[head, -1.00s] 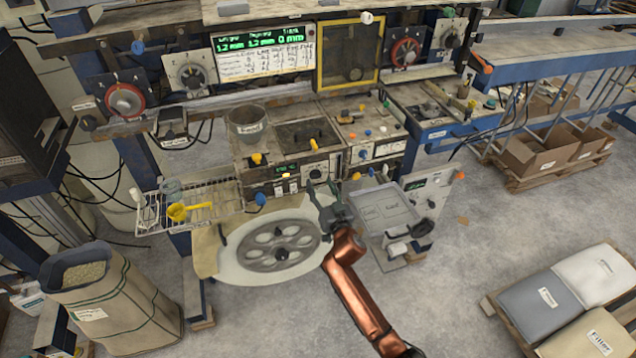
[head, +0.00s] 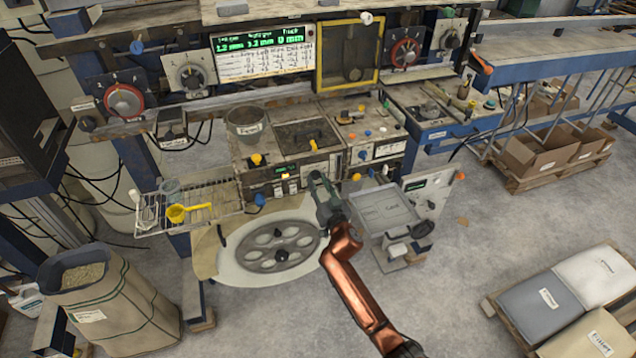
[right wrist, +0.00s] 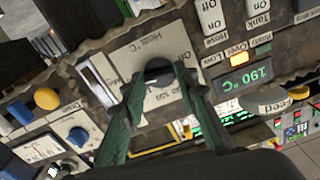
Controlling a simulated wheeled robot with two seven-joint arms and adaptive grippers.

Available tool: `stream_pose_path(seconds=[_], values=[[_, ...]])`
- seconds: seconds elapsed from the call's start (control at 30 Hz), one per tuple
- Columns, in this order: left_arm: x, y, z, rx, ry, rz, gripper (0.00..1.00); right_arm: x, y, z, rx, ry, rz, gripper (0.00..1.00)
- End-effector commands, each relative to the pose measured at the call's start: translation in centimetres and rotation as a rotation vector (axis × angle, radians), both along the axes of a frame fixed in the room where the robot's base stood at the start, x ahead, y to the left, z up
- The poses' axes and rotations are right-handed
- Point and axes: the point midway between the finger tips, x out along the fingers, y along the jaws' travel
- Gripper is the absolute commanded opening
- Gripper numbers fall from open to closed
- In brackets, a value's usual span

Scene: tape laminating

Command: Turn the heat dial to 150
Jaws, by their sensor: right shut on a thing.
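The heat dial (right wrist: 158,70) is a dark round knob on a light plate marked "Heat °C" in the right wrist view. My right gripper (right wrist: 158,80) has its two green fingers closed around the knob. In the head view my right gripper (head: 318,180) reaches the front panel of the middle unit and covers the dial. A small green display (right wrist: 236,83) beside the plate appears to read 190 °C. The dial's pointer and exact setting cannot be made out. My left gripper is in neither view.
Switches marked Tank and Hose (right wrist: 215,20) sit close beside the dial plate. A wire rack with a yellow scoop (head: 188,212) is at the left. A round spoked reel (head: 278,246) lies below the panel, and a grey tray (head: 385,212) is at the right.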

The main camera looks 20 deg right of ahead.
Motion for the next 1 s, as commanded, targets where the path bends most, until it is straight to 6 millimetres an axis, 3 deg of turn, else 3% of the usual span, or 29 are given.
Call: stream_pose_path(seconds=[0.13,0.47,1.0], values=[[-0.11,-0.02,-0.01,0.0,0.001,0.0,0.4,-0.01,-0.01,-0.02,0.0,0.0,0.0,0.04],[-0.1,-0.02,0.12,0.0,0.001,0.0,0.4,-0.02,-0.01,-0.03,-0.054,-0.001,0.0,0.04],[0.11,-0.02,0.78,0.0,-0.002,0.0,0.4,-0.04,-0.03,-0.03,-0.49,-0.016,0.0,0.04]])
